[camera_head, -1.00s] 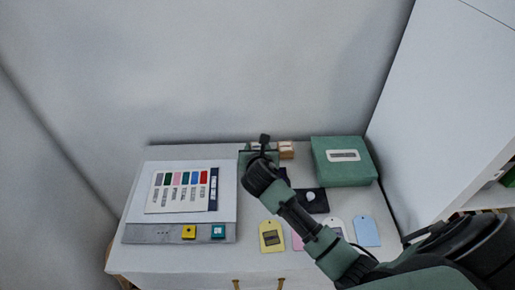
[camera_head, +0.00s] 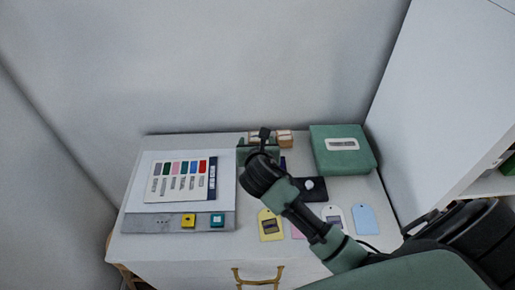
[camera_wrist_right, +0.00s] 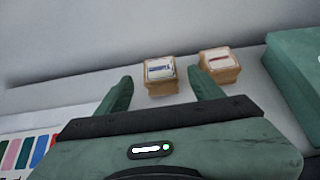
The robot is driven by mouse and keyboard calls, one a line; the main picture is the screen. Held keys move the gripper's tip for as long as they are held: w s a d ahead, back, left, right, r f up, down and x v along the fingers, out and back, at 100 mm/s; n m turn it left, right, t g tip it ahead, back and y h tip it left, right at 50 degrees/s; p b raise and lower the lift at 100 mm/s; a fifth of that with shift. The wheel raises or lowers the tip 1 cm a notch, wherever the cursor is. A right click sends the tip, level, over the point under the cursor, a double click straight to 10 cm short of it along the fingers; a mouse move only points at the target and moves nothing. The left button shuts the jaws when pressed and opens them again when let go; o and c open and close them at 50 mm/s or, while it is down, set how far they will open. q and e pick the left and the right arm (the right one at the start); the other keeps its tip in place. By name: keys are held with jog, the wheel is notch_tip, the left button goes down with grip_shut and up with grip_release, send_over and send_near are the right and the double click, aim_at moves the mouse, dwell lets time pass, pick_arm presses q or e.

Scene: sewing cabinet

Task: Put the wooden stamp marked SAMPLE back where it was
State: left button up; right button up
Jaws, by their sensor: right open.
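Two wooden stamps stand side by side at the back of the white desk (camera_head: 200,247). The left stamp (camera_wrist_right: 159,71) has a blue-marked label on top, and the right stamp (camera_wrist_right: 220,65) has a reddish one. The lettering is too small to read, so I cannot tell which says SAMPLE. In the head view the left stamp shows partly behind my right gripper (camera_head: 258,144), with the right stamp (camera_head: 285,137) beside it. My right gripper is open and empty. In the wrist view its fingers (camera_wrist_right: 160,78) flank the left stamp, which appears just beyond the tips. My left gripper is out of view.
A green box (camera_head: 342,160) stands right of the stamps. A dark pad (camera_head: 313,195) with a white knob and several coloured tags (camera_head: 364,219) lie in front. A grey panel with a colour card (camera_head: 181,181) fills the left. A wall rises behind.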

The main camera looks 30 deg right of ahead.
jog(key=v, duration=0.6)
jog(key=shift+s+a+r, duration=0.15)
jog(key=shift+s+r, duration=0.05)
jog(key=shift+s, duration=0.15)
